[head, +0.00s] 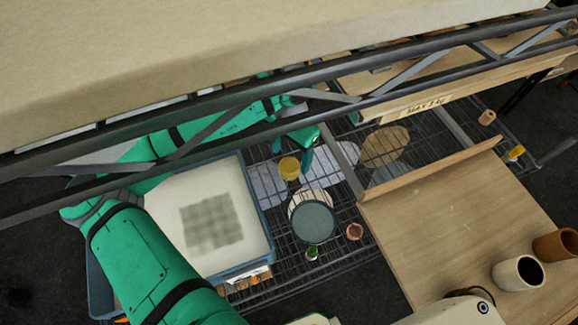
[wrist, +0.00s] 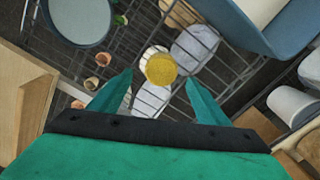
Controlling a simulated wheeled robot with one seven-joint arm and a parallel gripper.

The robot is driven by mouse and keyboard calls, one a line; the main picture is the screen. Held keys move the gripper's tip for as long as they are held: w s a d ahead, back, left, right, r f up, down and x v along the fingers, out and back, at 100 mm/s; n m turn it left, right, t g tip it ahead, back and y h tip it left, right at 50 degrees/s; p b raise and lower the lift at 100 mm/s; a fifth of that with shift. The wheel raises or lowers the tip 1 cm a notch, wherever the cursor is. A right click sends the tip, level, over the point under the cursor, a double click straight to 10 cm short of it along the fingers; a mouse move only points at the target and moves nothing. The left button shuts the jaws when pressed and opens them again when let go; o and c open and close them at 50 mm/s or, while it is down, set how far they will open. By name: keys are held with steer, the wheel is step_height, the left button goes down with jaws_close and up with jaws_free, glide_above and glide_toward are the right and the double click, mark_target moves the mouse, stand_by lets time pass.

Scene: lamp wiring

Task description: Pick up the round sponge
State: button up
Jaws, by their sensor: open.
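The round sponge is a small yellow disc with a pale side (head: 289,169), on the wire shelf in the head view, right of the blue bin. In the wrist view the sponge (wrist: 161,69) is just beyond and between my fingertips. My green gripper (head: 293,152) reaches in under the upper shelf edge, beside the sponge. In the wrist view my gripper (wrist: 160,77) has its two fingers spread, with nothing held between them. I cannot tell how far the tips are from the sponge in depth.
A blue bin (head: 244,170) with a pale block stands left of the sponge. A round grey-topped item (head: 312,222) and a small copper-coloured cup (head: 354,231) are nearby. A wooden board (head: 450,215) lies right. The upper shelf's metal rail (head: 400,95) crosses above my arm.

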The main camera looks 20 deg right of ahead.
mark_target(290, 165)
steer(key=shift+a+f, duration=0.15)
steer(key=shift+f, duration=2.7)
steer(key=c, duration=1.2)
steer(key=shift+r, duration=0.15)
steer(key=shift+c, duration=0.2)
steer(key=shift+r, duration=0.6)
steer(key=s+r, duration=1.1)
steer(key=s, duration=0.2)
steer(key=shift+s+d+r, duration=0.2)
steer(key=shift+s+r, duration=0.1)
steer(key=shift+s, duration=0.1)
steer(key=shift+a, duration=0.1)
